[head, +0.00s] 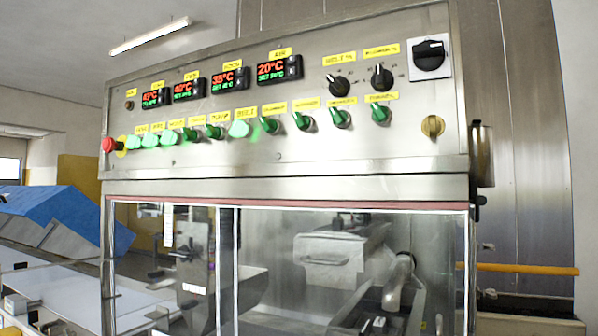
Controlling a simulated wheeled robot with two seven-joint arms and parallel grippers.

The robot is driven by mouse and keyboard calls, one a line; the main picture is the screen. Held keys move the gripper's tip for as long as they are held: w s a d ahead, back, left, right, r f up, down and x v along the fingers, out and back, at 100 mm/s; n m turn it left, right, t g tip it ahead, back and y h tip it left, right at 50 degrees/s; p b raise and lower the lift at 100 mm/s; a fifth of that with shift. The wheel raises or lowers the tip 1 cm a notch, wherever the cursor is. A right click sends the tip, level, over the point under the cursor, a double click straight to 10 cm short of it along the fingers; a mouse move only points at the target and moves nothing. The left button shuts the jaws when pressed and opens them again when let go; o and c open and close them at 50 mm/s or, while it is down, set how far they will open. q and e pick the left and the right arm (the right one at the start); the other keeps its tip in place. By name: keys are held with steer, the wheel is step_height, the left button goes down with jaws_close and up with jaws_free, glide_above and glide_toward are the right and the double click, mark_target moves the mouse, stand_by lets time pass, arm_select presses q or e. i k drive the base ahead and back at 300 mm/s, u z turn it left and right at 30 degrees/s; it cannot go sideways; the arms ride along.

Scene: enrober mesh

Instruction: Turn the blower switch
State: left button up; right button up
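A steel control panel (200,155) fills the upper middle of the head view, above a glazed cabinet. A row of green controls runs along it, each under a yellow label. Some are glowing green buttons (150,140). To the right are green turn switches with handles: one (270,124) beside the glowing button, then a second (304,121), a third (340,117) and a fourth (380,113). The labels are too small to read surely, so I cannot tell which is the blower switch. Neither of my grippers is in view.
Temperature displays (279,68) and two black knobs (381,77) sit above the switches. A red button (108,145) is at the panel's left end. Glass doors (270,260) lie below.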

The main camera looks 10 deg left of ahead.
mark_target(270, 126)
steer(key=u, duration=0.5)
steer(key=k, duration=0.2)
steer(key=z, duration=0.35)
steer(key=i, duration=0.85)
steer(key=u, duration=0.9)
